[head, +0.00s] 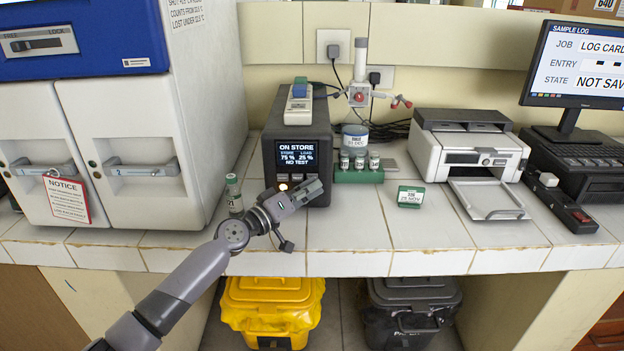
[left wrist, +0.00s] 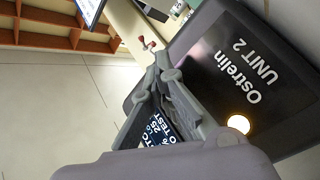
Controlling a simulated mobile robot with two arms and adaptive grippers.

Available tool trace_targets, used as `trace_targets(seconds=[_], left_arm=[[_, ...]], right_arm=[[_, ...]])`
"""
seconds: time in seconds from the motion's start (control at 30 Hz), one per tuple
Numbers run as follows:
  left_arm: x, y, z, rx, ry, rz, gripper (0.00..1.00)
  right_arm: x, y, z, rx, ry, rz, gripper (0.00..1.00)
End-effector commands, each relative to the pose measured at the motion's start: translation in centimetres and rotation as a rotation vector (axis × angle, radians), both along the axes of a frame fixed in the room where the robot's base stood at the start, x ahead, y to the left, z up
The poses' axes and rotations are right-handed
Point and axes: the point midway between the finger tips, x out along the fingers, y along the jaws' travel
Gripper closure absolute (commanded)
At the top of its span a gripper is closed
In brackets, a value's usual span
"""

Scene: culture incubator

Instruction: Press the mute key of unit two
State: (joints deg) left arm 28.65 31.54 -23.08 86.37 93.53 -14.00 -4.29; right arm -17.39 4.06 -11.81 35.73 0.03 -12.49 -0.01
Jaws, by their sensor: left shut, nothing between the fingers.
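Unit two is a dark box (head: 263,147) on the tiled bench. Its screen (head: 297,155) reads ON STORE, 75 %, 25 %, NO TEST. The wrist view shows its panel (left wrist: 222,65), lettered Ostrelin UNIT 2, with a glowing round light or key (left wrist: 238,124); the glow also shows in the head view (head: 283,187). I cannot tell which part is the mute key. My left gripper (head: 316,188) is shut and empty, in front of the unit's lower face below the screen; it hides that part. Its fingers (left wrist: 163,62) cross the panel's edge in the wrist view. Contact cannot be told.
A small vial (head: 234,195) stands left of the unit, close to my arm. A green vial rack (head: 359,172), a green labelled box (head: 411,197) and a printer (head: 466,145) are to the right. A white cabinet (head: 130,150) stands left. Bins are below the bench.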

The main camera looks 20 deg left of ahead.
Motion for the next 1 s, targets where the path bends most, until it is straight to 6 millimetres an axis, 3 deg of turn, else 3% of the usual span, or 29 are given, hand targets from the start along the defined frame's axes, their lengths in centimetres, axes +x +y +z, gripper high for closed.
trace_targets(seconds=[0.83, 1.0], left_arm=[[-1.6, -0.5, 0.0, 0.0, 0.0, 0.0, 1.0], [-3.0, -0.9, 0.2, 0.001, 0.002, 0.001, 1.0]], right_arm=[[0.2, -1.5, 1.1, -0.019, 0.002, -0.003, 0.6], [0.2, -1.3, 2.2, -0.016, 0.002, 0.0, 0.6]])
